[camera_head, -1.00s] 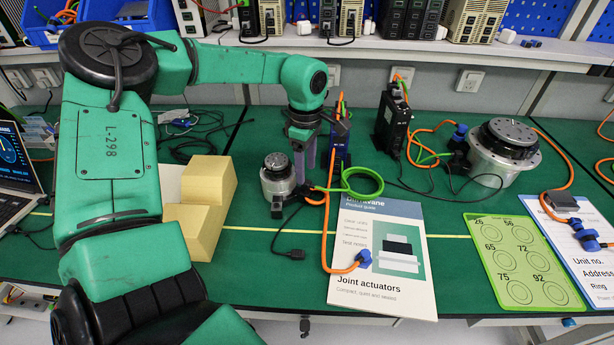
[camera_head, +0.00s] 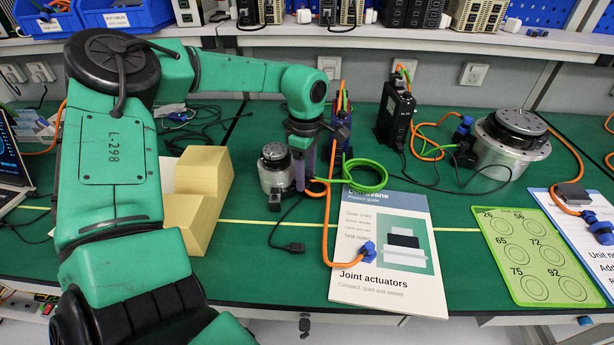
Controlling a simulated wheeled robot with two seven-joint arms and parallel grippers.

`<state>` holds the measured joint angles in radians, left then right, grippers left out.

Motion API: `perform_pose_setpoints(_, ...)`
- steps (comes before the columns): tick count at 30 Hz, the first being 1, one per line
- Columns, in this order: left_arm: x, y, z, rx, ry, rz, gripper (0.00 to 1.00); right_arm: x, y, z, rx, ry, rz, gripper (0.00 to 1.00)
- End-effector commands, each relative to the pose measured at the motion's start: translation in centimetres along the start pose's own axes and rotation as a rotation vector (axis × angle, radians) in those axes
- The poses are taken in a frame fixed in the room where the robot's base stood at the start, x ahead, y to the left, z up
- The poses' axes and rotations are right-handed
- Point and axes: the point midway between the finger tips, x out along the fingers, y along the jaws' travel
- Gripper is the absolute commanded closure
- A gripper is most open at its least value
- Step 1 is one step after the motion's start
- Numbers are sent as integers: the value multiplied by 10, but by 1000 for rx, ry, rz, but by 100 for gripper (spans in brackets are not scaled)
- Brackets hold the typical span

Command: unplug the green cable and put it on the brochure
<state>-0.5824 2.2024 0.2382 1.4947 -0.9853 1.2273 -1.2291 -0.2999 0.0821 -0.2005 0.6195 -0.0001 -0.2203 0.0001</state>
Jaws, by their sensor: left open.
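The green cable (camera_head: 366,187) lies in a loop at the top edge of the brochure (camera_head: 375,285), beside the small actuator (camera_head: 277,171). Another green cable (camera_head: 425,150) runs between the black drive (camera_head: 396,112) and the large actuator (camera_head: 509,145). The brochure lies flat at the front middle, with an orange cable (camera_head: 327,225) and its blue plug on it. My left gripper (camera_head: 304,184) is open and points down between the small actuator and the blue drive (camera_head: 341,135). Its fingertips are partly hidden, so I cannot tell whether they touch a cable. My right gripper is not in view.
Yellow foam blocks (camera_head: 205,195) stand left of the small actuator. A green number card (camera_head: 535,255) and a clipboard sheet (camera_head: 590,225) lie at the right. A black cable (camera_head: 287,247) lies left of the brochure. Clear mat lies between brochure and card.

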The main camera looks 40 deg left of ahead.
Motion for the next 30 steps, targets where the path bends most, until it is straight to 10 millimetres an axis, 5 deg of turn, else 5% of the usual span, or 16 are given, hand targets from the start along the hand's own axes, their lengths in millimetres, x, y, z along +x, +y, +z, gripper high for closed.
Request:
perform_pose_setpoints(29, 0, 0, 0, 0, 0, 0, 41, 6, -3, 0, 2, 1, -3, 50)
perform_pose_setpoints(30, 0, 0, 0, 0, 0, 0, 57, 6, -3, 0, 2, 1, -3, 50)
